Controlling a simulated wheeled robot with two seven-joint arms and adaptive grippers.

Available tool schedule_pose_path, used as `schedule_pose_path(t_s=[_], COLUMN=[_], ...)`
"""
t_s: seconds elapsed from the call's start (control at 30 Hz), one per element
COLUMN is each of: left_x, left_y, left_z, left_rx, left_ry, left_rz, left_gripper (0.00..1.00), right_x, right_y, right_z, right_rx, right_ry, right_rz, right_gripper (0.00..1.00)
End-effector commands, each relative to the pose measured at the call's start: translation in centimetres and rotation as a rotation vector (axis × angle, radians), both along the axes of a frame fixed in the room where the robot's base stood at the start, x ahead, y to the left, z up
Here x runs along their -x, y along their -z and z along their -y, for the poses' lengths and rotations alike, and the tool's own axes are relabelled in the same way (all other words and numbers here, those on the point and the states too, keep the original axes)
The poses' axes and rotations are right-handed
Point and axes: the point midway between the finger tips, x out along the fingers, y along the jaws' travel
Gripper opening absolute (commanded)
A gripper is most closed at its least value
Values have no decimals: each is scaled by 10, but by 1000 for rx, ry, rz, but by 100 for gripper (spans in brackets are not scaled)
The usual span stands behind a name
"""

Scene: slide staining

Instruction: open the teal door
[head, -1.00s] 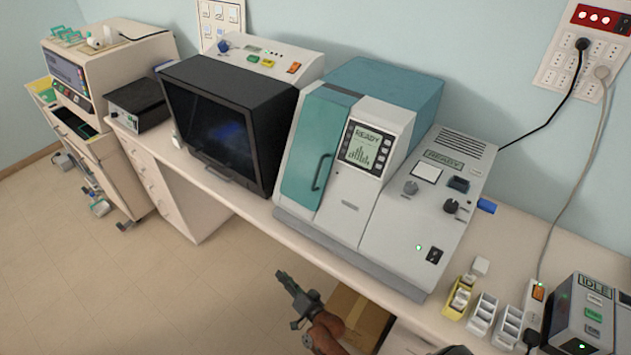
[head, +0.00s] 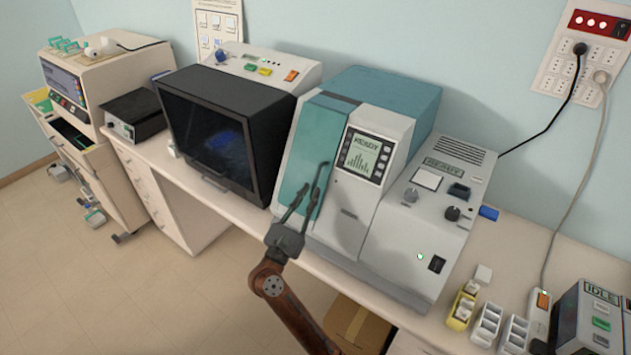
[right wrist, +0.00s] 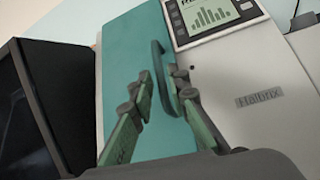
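The teal door (head: 312,133) is on the front left of the grey and teal machine and looks closed. Its dark curved handle (right wrist: 157,61) runs up the door's right side in the right wrist view. My right gripper (head: 313,178) is in front of the door at the handle. In the right wrist view its two fingers (right wrist: 163,82) are apart, one on each side of the handle, with a gap showing on the left. I cannot tell whether the right finger touches it. In the head view the fingers partly hide the handle. My left gripper is in neither current view.
A black-fronted box (head: 208,128) stands close to the left of the machine. The machine's lower right section (head: 425,215) has knobs and a switch. Small racks (head: 487,325) sit on the bench at right. A cardboard box (head: 357,322) is below the bench edge.

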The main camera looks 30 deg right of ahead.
Motion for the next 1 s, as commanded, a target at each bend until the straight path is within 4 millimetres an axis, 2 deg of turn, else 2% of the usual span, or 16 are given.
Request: schedule_pose_path(t_s=[0.1,0.3,0.67,0.9,1.0], left_x=[-5,-8,-8,-7,-6], left_y=[-5,-9,-9,-9,-9], left_z=[0,0,-1,-2,-2], left_rx=[0,0,-2,-2,-2], left_ry=[1,1,1,0,0], left_rz=[7,11,11,9,9], left_gripper=[40,40,40,40,40], right_x=[-9,-20,-22,-22,-22], right_y=[-11,-17,-18,-18,-18], right_z=[16,33,38,38,38], right_rx=[4,4,4,4,4], right_ry=[2,1,1,1,1], right_rz=[2,-1,-2,-2,-2], right_gripper=[16,16,16,0,0])
